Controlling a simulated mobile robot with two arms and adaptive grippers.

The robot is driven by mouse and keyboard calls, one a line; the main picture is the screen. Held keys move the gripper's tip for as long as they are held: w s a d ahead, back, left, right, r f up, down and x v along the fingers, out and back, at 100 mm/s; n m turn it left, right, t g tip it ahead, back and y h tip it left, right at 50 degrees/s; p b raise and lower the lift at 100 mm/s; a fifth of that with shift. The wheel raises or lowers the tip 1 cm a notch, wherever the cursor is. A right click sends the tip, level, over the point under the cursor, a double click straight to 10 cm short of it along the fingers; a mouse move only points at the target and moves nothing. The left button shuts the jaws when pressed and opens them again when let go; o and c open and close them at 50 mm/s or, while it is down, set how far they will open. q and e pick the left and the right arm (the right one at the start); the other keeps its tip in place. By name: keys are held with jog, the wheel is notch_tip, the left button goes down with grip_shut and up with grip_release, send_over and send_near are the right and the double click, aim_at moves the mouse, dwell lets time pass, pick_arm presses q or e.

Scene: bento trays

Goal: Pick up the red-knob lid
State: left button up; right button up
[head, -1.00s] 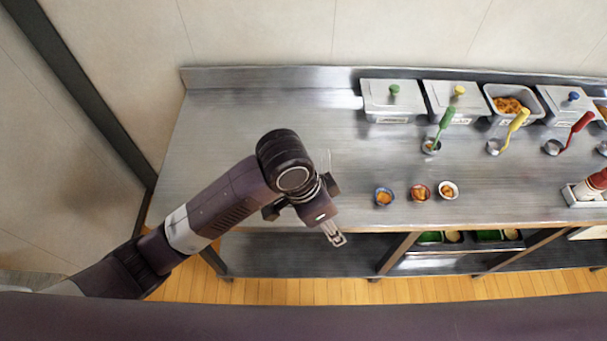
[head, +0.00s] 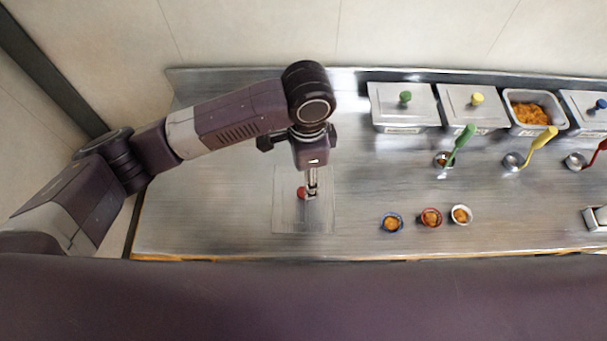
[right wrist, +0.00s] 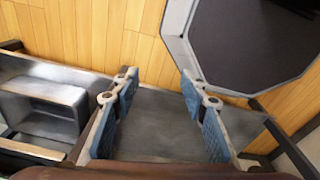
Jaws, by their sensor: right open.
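The red-knob lid (head: 288,220) is a flat square sheet, close in tone to the steel counter, and appears to lie on it left of the small bowls. Its red knob (head: 302,193) shows at the fingertips of my left gripper (head: 310,194). The gripper points down over the lid and partly hides the knob. The fingers look close together, but whether they grip the knob I cannot tell. My right gripper (right wrist: 163,88) shows in the right wrist view, with its blue-padded fingers wide apart and nothing between them.
Containers with a green-knob lid (head: 405,103) and a yellow-knob lid (head: 458,97) stand at the back, beside an open food tray (head: 510,122). A blue bowl (head: 384,222), a red bowl and a white bowl sit right of the lid. The counter (head: 215,200) left of the lid is clear.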

aim_at(302, 192)
pick_arm(q)
jog(key=shift+w+f, duration=0.15)
jog(key=shift+w, duration=0.25)
jog(key=shift+f, duration=0.35)
jog(key=f, duration=0.1)
jog(key=f+p, duration=0.1)
jog(key=a+f+p, duration=0.1)
jog(key=shift+s+f, duration=0.35)
jog(key=shift+f, duration=0.05)
jog(key=shift+w+f, duration=0.2)
jog(key=shift+f, duration=1.2)
jog(key=c, duration=0.4)
grip_shut()
pick_arm(e)
jog(key=shift+s+d+r, duration=0.1)
jog(key=shift+s+r, duration=0.3)
jog(key=shift+r, duration=0.15)
jog(key=shift+s+d+r, duration=0.1)
jog(key=shift+s+r, duration=0.25)
jog(key=shift+r, duration=0.2)
pick_arm(q)
jog(key=shift+r, duration=0.1)
